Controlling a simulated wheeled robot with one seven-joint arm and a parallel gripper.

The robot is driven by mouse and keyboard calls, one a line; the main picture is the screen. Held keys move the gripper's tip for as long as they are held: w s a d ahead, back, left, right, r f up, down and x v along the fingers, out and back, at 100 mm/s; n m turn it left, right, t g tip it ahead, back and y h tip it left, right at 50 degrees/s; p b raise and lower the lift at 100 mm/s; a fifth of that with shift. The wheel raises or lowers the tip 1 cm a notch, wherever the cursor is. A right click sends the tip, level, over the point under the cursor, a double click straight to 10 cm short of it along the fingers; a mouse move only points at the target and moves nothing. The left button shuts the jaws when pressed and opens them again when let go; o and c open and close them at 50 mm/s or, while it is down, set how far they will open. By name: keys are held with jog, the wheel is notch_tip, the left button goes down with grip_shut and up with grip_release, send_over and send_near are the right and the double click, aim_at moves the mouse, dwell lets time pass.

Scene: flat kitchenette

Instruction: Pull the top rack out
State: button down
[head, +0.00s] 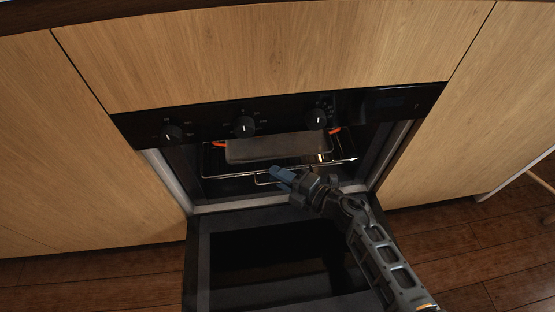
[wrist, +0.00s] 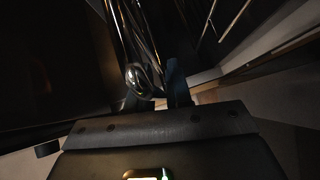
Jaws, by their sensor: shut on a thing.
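The top rack (head: 229,176) is a shiny wire rack inside the open oven, with a grey baking dish (head: 278,148) with orange handles resting on it. A wire loop at the rack's front reaches toward my gripper (head: 281,176). In the wrist view, the chrome wires of the rack (wrist: 139,76) run up from between the dark blue fingers (wrist: 152,88). The exact contact is dark there.
The oven door (head: 200,262) is folded down in front of the oven, under my arm. Knobs (head: 245,125) line the black panel above the opening. Wooden cabinet fronts (head: 90,190) flank the oven. Wooden floor (head: 490,255) is clear at right, by a white-legged piece of furniture.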

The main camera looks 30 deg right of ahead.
jog(key=s+a, duration=0.2)
jog(key=s, duration=0.4)
jog(key=s+a+p, duration=0.1)
jog(key=s+a, duration=0.1)
jog(key=s, duration=0.5)
jog(key=s+a+f, duration=0.1)
jog(key=s+a, duration=0.1)
jog(key=s, duration=0.4)
jog(key=shift+s+a, duration=0.15)
jog(key=shift+s, duration=0.25)
jog(key=c, duration=1.2)
grip_release()
jog(key=shift+w+r, duration=0.1)
jog(key=shift+c, duration=0.2)
jog(key=shift+r, duration=0.1)
jog(key=shift+w+r, duration=0.1)
jog(key=p+v, duration=0.1)
jog(key=v, duration=0.7)
jog(key=shift+w, duration=0.1)
